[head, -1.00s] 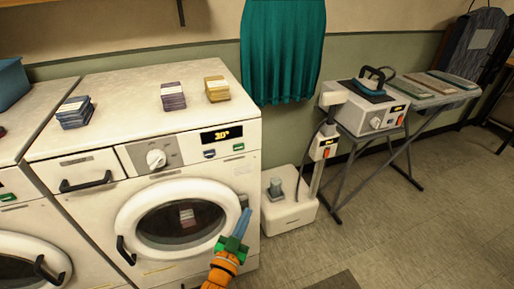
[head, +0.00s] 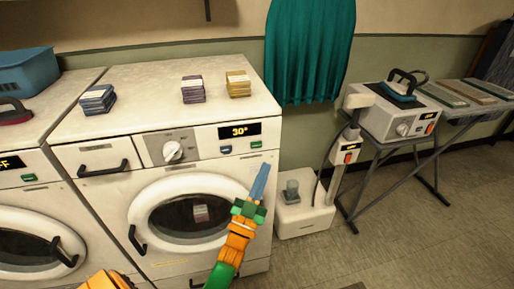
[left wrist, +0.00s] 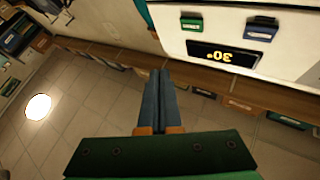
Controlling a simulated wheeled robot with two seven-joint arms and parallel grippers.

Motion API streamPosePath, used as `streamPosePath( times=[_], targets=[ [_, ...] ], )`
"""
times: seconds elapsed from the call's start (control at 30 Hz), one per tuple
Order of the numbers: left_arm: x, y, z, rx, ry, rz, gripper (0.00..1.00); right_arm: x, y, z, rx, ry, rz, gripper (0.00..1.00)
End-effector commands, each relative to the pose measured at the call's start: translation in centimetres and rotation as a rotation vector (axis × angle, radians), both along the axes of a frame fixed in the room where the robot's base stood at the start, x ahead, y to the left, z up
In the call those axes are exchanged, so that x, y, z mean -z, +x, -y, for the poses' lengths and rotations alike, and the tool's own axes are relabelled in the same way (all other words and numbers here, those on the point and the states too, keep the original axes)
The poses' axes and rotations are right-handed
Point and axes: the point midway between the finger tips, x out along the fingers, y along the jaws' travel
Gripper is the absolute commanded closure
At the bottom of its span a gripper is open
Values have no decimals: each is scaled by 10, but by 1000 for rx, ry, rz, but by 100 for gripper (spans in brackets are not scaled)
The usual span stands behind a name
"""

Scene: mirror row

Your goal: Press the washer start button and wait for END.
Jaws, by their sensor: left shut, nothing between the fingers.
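The white washer (head: 105,205) stands in front of me, its round door (head: 150,205) shut with a small stack of cloth seen through the glass. Its display (head: 240,131) reads 30°. Right below the display are a blue button (head: 226,149) and a green button (head: 256,144). In the left wrist view the display (left wrist: 222,54), green button (left wrist: 191,23) and blue button (left wrist: 261,29) appear upside down. My left gripper (head: 263,170) is shut and empty, its blue fingertips pointing up just below the green button, apart from it. The left wrist view shows the fingers (left wrist: 160,80) together.
Several folded stacks, blue (head: 98,99), purple (head: 193,89) and yellow (head: 238,83), lie on the washer top. Another machine (head: 30,210) with a blue basket (head: 25,72) stands at left. A steam station (head: 400,118) and ironing board stand at right.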

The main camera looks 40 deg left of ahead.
Motion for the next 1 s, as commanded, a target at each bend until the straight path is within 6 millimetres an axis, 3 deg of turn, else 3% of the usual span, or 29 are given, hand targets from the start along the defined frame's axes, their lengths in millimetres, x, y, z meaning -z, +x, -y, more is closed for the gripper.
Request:
streamPosePath(
  times=[0.43,1.0],
  targets=[
    [3,38,-44,1,0,0,100,33,0,0,0,0,0,100],
    [1,42,-49,1,-1,-2,100,34,0,0,0,0,0,100]
  ],
)
